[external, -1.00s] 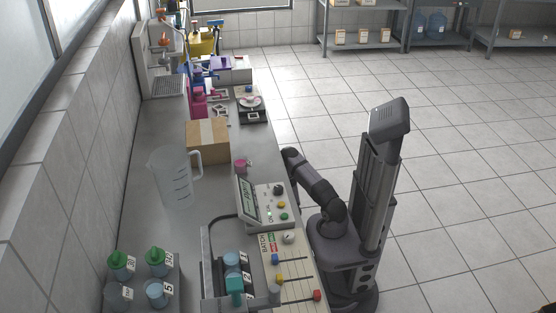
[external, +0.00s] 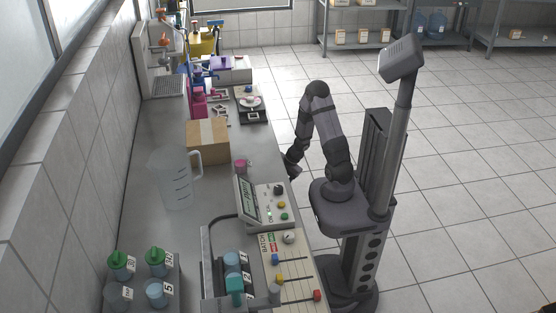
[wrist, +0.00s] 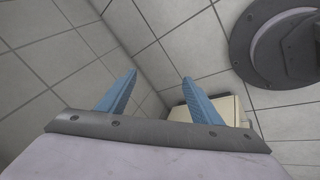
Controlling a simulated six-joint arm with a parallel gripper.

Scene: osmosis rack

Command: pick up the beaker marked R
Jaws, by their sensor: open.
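I cannot make out a beaker marked R in these frames. Several small beakers stand at the front left of the bench in the external view: two green-topped ones (external: 121,262) and (external: 157,258), and a blue one (external: 156,292) with a 5 tag. More blue beakers (external: 233,262) sit in the front rack, partly covered by a teal part. My gripper (external: 292,172) hangs at the bench's right edge. In the wrist view my gripper (wrist: 158,78) has its two blue fingers spread, with nothing between them but floor tiles.
A large clear jug (external: 176,185) and a cardboard box (external: 208,142) stand mid-bench. A small pink item (external: 242,166) sits behind a display unit (external: 264,202). A lever panel (external: 288,270) is at the front. A scale (external: 252,106) stands farther back.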

